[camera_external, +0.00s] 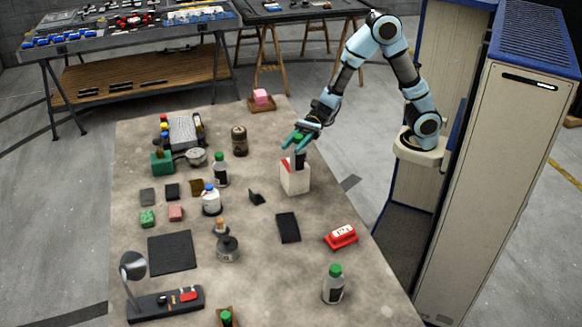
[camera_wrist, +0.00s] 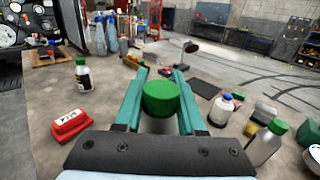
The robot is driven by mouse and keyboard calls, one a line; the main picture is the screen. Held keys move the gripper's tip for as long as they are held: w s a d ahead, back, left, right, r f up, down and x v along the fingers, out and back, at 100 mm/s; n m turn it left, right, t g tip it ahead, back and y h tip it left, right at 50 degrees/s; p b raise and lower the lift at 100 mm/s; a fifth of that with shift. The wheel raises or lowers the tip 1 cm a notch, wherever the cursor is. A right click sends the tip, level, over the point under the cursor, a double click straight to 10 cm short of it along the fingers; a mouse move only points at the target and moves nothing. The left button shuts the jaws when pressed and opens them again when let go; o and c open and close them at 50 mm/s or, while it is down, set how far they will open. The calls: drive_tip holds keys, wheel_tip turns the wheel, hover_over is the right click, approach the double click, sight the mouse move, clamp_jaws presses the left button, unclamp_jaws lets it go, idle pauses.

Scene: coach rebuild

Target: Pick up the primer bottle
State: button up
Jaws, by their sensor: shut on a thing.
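My gripper (camera_external: 297,146) has its teal fingers shut around a green-capped bottle. In the wrist view its round green cap (camera_wrist: 161,98) sits between the two fingers (camera_wrist: 161,73). In the external view a dark part (camera_external: 299,160) shows below the fingers, at the mouth of a white box (camera_external: 295,181) with a red mark. Whether it touches the box is unclear, and most of the bottle is hidden. Other green-capped bottles stand on the table, one near the middle (camera_external: 220,172) and one at the front right (camera_external: 333,286). No label is readable, so I cannot tell which is primer.
A red block-like item (camera_external: 341,237) and a black pad (camera_external: 288,227) lie right of centre. A blue-capped white bottle (camera_external: 211,200) stands left of the box. A lamp (camera_external: 133,266) is at the front left. The right table edge is mostly clear.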

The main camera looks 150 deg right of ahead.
clamp_jaws()
idle(0.8)
